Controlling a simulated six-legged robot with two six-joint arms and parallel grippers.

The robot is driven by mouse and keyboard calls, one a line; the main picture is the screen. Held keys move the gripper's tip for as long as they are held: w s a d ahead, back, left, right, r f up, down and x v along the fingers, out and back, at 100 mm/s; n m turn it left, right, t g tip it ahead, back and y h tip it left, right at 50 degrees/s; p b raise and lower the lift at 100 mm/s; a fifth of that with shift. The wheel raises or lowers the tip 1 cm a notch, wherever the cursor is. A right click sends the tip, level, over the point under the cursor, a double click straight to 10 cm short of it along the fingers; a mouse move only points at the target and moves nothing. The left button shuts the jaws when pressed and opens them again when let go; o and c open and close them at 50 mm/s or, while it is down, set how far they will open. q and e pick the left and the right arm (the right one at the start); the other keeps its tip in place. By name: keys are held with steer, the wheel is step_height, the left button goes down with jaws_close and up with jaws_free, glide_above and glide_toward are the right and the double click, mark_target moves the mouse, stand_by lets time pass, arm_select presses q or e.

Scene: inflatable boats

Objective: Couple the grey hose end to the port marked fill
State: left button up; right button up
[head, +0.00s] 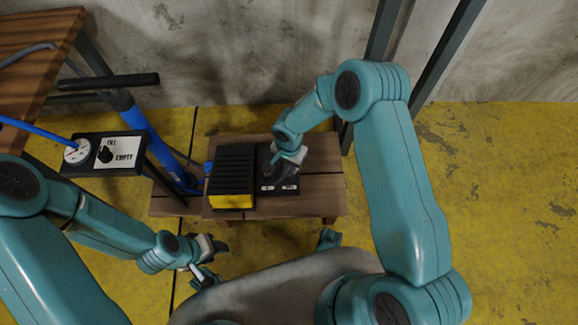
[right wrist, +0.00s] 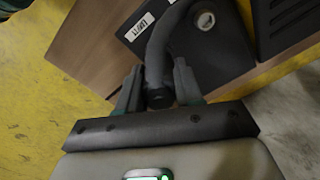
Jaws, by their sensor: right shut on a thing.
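My right gripper (head: 287,160) is over a dark port box (head: 281,176) on the small wooden table. The right wrist view shows its fingers (right wrist: 158,92) shut on the grey hose end (right wrist: 160,98), and the hose arcs away above the box. A round pale fitting (right wrist: 205,21) shows on the box beside the hose. A white label (right wrist: 139,26) there is upside down and seems to read EMPTY. Two small labels on the box are too small to read in the head view. Which port is the fill one cannot be told. My left gripper (head: 213,262) looks open and empty, low left.
A black and yellow ribbed unit (head: 232,176) stands just left of the box on the wooden table (head: 322,193). A blue pump (head: 147,135) with a black FILL/EMPTY panel (head: 118,154) and a gauge stands further left. Yellow floor is free at the right.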

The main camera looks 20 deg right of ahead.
steer(key=shift+r, duration=0.5)
stand_by(0.5)
steer(key=shift+r+p, duration=0.8)
steer(key=shift+r, duration=0.55)
